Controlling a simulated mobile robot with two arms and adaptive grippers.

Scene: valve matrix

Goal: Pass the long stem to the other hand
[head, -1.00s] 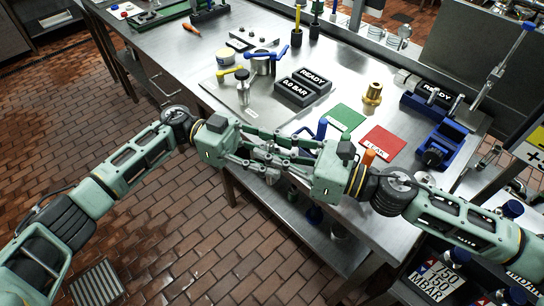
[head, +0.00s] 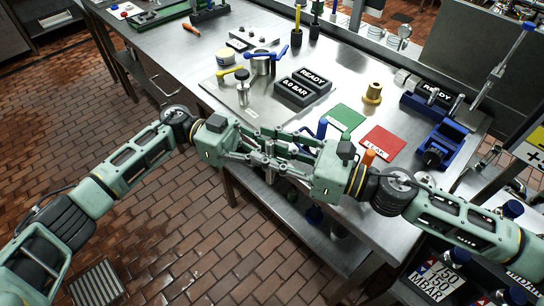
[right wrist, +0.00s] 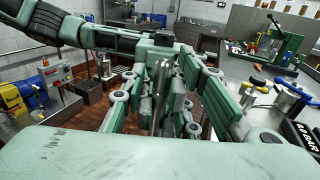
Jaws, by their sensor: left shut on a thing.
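The long stem (right wrist: 162,90) is a slim grey metal rod, standing roughly upright in the right wrist view. In the head view only a small part of it (head: 269,148) shows among the fingers. My left gripper (head: 262,152) is shut on the stem. My right gripper (head: 278,150) faces it from the right, its fingers overlapping the left ones in the head view. In the right wrist view its fingers stand on both sides of the stem. Whether they touch it is hidden by overlapping links.
Both grippers are above the front edge of the steel table (head: 225,110). Behind them are the black READY and 0.0 BAR blocks (head: 300,88), a green mat (head: 346,117), a red mat (head: 382,142), a brass fitting (head: 373,94) and a blue vise (head: 440,143).

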